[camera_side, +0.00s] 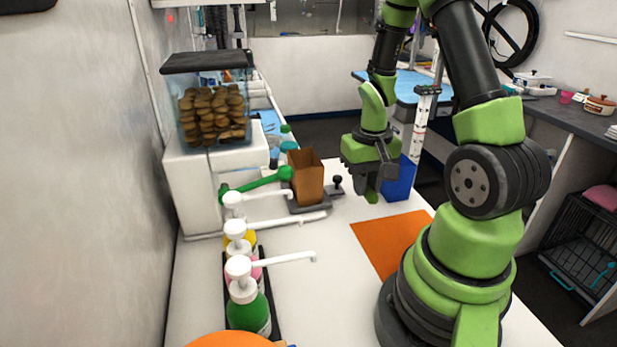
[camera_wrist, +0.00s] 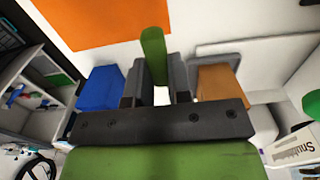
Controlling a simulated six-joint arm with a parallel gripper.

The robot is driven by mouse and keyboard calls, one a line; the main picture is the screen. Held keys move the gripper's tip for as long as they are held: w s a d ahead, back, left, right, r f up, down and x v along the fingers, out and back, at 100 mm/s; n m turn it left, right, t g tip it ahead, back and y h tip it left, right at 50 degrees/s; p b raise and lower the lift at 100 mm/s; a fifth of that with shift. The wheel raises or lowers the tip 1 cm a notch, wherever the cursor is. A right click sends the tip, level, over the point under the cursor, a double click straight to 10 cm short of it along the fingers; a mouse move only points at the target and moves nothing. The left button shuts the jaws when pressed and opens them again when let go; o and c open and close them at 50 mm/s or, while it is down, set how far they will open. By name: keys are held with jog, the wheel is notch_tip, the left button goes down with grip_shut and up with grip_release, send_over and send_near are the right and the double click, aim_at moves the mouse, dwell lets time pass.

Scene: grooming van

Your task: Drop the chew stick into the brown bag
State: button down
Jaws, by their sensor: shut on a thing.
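My gripper (camera_side: 371,183) is shut on the green chew stick (camera_wrist: 153,48) above the white worktop. In the wrist view the stick juts out past the jaws of my gripper (camera_wrist: 159,80); in the side view only a small green end (camera_side: 371,197) shows below them. The brown bag (camera_side: 307,183) stands upright and open-topped on a dark grey base, left of my gripper in the side view. The bag also shows right of the jaws in the wrist view (camera_wrist: 220,82). Its inside is mostly hidden.
A blue container (camera_side: 401,181) stands just right of my gripper. A green long-handled tool (camera_side: 258,183) lies left of the bag. Several white-topped pump bottles (camera_side: 248,305) line the left side. An orange mat (camera_side: 388,243) lies flat in front. A treat tank (camera_side: 212,112) stands behind left.

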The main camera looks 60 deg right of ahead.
jog(key=w+d+r, duration=0.2)
jog(key=w+r, duration=0.3)
jog(key=w, duration=0.3)
jog(key=w+d+r, duration=0.3)
jog(key=w+r, duration=0.2)
jog(key=w, duration=0.3)
jog(key=shift+w+a+f, duration=0.1)
jog(key=shift+f, duration=1.3)
jog(key=shift+w+a+f, duration=0.1)
jog(key=shift+f, duration=1.3)
jog(key=c, duration=1)
grip_release()
jog(key=shift+r, duration=3.05)
